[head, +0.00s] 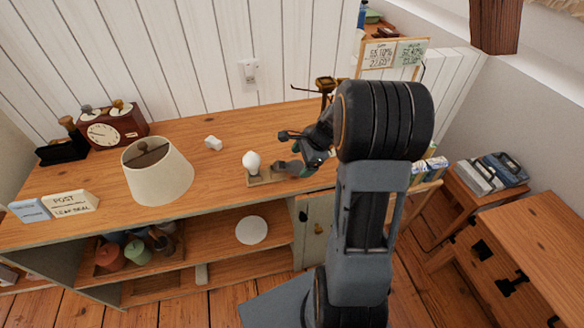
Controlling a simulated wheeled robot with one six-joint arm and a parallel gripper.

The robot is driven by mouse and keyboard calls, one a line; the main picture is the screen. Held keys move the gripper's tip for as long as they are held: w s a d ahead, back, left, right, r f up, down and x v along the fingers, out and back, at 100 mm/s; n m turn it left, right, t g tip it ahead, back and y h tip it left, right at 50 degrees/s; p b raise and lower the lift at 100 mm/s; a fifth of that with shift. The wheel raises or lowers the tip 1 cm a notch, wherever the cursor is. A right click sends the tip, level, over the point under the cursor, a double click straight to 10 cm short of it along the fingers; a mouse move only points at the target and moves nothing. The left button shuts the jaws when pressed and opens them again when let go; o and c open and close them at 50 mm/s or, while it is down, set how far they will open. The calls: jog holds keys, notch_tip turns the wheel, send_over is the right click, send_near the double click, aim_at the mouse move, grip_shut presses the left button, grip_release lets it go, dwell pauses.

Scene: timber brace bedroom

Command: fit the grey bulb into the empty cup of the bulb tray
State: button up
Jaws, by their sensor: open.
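The bulb tray (264,182) is a small wooden tray near the front edge of the cabinet top. A white bulb (252,161) stands upright at its left part. My gripper (283,151) is open just right of the white bulb, over the tray's right side. Its dark fingers are apart, and I see nothing between them. I cannot clearly make out the grey bulb; my gripper and wrist hide the tray's right end and the surface behind it. The empty cup cannot be told apart in this view.
A cream lampshade (157,172) stands left of the tray. A clock (113,127) and a post sign (72,203) are further left. Bare wood (220,180) lies between lamp and tray. My arm covers the right side.

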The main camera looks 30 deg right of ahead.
aim_at(299, 163)
jog(key=shift+x, duration=1.8)
jog(key=shift+a, duration=0.15)
jog(key=c, duration=1.1)
jog(key=shift+r, duration=0.1)
